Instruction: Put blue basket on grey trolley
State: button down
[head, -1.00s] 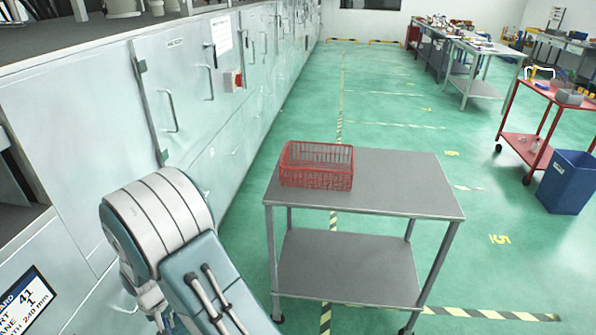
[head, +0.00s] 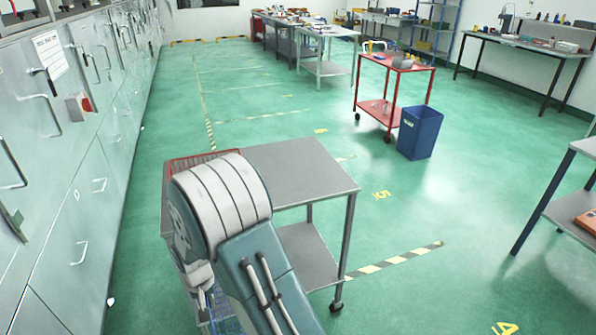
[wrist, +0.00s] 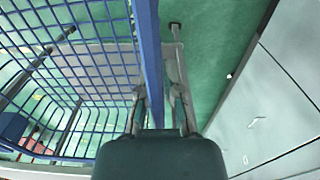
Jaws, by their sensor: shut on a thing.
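The blue basket (wrist: 80,45) fills the left of the wrist view, its wire mesh close to the camera. My gripper (wrist: 160,100) is shut on the basket's blue rim, with one finger on each side of it. In the head view a bit of blue mesh (head: 226,322) shows low beside my arm; the gripper itself is hidden there. The grey trolley (head: 300,170) stands just ahead, with a flat top and a lower shelf. A red basket (head: 180,163) sits on its top at the left, mostly hidden behind my arm. The right part of the top is bare.
Grey cabinets (head: 75,180) run along the left. A blue bin (head: 419,133) and a red trolley (head: 395,85) stand beyond on the right. A workbench (head: 570,190) is at the right edge. Green floor is open between them.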

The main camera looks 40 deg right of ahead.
aim_at(297, 170)
jog(key=l+z, duration=0.2)
jog(key=z, duration=0.2)
jog(key=l+z, duration=0.15)
jog(key=z, duration=0.25)
jog(key=i+l+z, duration=0.1)
jog(key=z, duration=0.3)
